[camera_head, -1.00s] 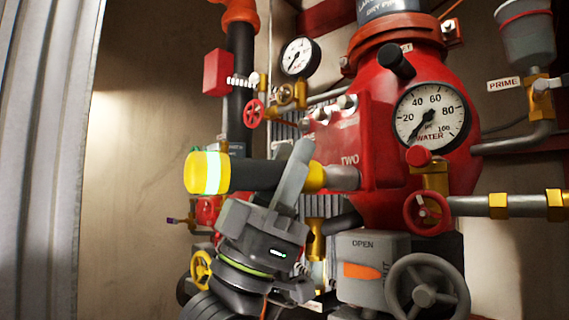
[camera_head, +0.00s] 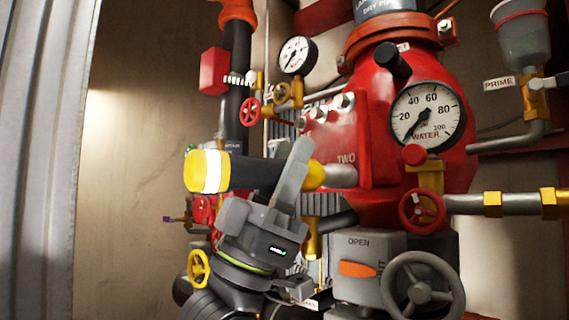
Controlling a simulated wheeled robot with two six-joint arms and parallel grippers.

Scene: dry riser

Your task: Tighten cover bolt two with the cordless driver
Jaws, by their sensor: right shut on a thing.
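The cordless driver (camera_head: 250,174) lies nearly level in the head view, with a dark body, a yellow rear end with a white band, and a yellow collar at the front. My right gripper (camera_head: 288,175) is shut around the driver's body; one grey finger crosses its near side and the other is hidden. The driver's grey socket (camera_head: 340,176) points right and reaches the red cover (camera_head: 345,135) just below the "TWO" label. Bolt two is hidden at the socket, so I cannot see how far in it sits. My left gripper is not in view.
Several bolt heads (camera_head: 345,102) line the cover's upper edge. A water gauge (camera_head: 428,113), a red handwheel (camera_head: 421,208) and a grey handwheel (camera_head: 423,287) stand to the right. A smaller gauge (camera_head: 297,55) is above the driver. The wall at left is clear.

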